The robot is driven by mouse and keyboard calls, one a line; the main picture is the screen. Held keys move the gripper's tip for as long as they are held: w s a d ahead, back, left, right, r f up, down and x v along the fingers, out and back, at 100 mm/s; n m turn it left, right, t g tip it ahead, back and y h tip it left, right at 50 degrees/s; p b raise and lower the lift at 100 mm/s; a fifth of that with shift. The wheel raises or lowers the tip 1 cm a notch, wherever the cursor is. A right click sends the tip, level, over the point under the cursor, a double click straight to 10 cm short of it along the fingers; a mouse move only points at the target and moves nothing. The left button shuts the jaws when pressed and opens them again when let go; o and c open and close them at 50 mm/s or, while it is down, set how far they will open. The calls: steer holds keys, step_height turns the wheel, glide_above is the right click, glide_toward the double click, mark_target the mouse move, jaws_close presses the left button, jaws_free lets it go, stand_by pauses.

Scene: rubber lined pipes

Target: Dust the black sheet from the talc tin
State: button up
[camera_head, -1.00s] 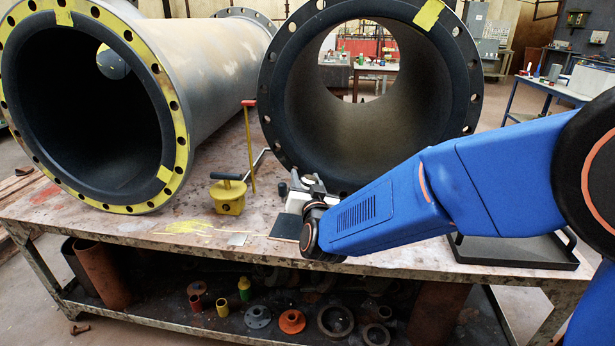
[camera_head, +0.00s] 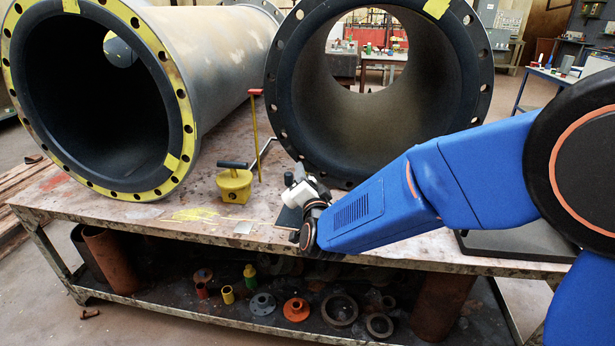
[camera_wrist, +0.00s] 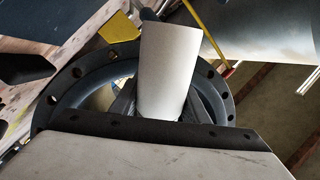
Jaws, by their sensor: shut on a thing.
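A white talc tin (camera_wrist: 166,72) stands out in the wrist view, gripped between the two dark fingers of my gripper (camera_wrist: 157,103). In the head view the tin (camera_head: 299,195) is small and tilted, held above the table in front of the right pipe by my gripper (camera_head: 306,190). A black sheet (camera_head: 288,218) lies flat on the table just left of and below the tin, partly hidden by my wrist. I cannot make out any powder on its visible part.
A yellow-flanged pipe (camera_head: 184,120) lies at left and a dark-flanged pipe (camera_head: 281,110) stands close behind my gripper. A yellow block with a black handle (camera_head: 234,186) sits left. A black tray (camera_head: 510,242) lies at right. The front-left tabletop is mostly clear.

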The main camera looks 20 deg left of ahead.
steer(key=f+m, duration=0.1)
steer(key=m, duration=0.1)
steer(key=f+m, duration=0.1)
steer(key=m, duration=0.1)
steer(key=f+m, duration=0.1)
steer(key=m, duration=0.1)
steer(key=shift+s+a+f, duration=0.1)
steer(key=shift+s+a, duration=0.05)
steer(key=shift+a, duration=0.1)
step_height(320, 180, down, 2)
steer(key=m, duration=0.6)
steer(key=shift+f, duration=0.25)
steer(key=shift+a, duration=0.1)
stand_by(1.2)
steer(key=shift+s+a, duration=0.2)
steer(key=shift+a, duration=0.8)
steer(key=shift+s+a, duration=0.15)
steer(key=shift+a, duration=0.85)
steer(key=shift+a, duration=0.1)
steer(key=shift+s+a, duration=0.2)
steer(key=shift+a, duration=0.85)
steer(key=shift+s+a, duration=0.2)
steer(key=shift+a, duration=0.8)
